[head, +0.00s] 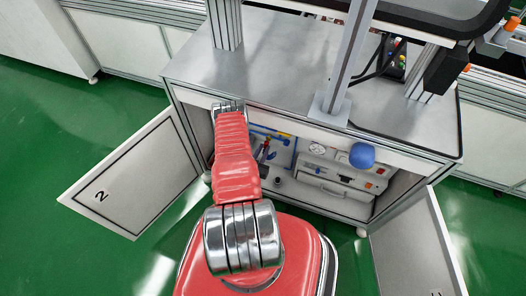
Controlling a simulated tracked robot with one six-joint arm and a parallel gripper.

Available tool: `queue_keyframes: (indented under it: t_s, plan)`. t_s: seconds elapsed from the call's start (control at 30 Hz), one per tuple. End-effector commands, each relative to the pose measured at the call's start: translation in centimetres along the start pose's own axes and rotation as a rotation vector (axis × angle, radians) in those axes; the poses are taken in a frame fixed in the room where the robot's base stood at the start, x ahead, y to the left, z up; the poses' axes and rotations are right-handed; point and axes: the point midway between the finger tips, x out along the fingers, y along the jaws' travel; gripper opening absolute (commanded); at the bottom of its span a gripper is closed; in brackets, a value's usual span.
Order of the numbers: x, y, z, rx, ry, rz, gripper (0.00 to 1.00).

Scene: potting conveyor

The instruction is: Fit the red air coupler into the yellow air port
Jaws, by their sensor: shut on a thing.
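The front of an open cabinet (407,157) under a metal bench faces me. My red arm reaches to its top left edge and covers part of the opening. A small yellow part (284,136) shows at the end of a blue strip inside the cabinet, on the left. I cannot tell if it is the yellow air port. A small red part (266,143) shows just below it; I cannot tell if it is the red air coupler.
The left door (140,175), marked 2, and the right door (415,245) stand open. A grey unit (335,187) sits inside. Green floor (60,130) is free at left.

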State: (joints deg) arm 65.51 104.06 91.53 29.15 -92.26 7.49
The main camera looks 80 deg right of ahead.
Motion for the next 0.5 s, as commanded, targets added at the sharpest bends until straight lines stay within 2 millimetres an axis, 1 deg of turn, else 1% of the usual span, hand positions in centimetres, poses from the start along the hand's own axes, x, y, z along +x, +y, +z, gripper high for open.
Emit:
queue_keyframes:
  t_s: [0.5]
  plan:
    - [0.95, 0.04, -0.20, 0.000, 0.000, 0.002, 0.00]
